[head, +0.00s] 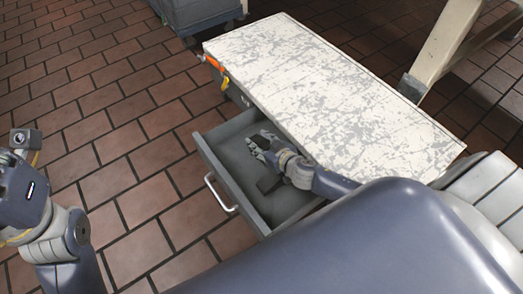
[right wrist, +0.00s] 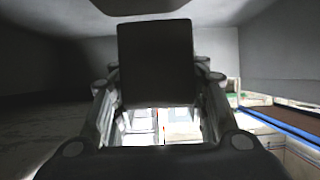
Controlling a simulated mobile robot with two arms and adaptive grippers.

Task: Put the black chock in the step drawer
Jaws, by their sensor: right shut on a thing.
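The black chock (right wrist: 155,62) shows in the right wrist view as a dark block between the fingers of my right gripper (right wrist: 158,95), which is shut on it. In the head view my right gripper (head: 258,144) is inside the open step drawer (head: 205,160), near its back left part. A small dark patch shows on the drawer floor below the gripper; I cannot tell if it is a shadow or the chock. Part of my left gripper (head: 24,140) is at the left edge of the head view, away from the drawer; its fingers are not clear.
The step (head: 335,85) has a worn white top that overhangs the drawer's back. A silver handle (head: 220,195) is on the drawer's front. A grey bin (head: 200,12) stands beyond, and a beige leg (head: 440,45) at right. The tiled floor at left is clear.

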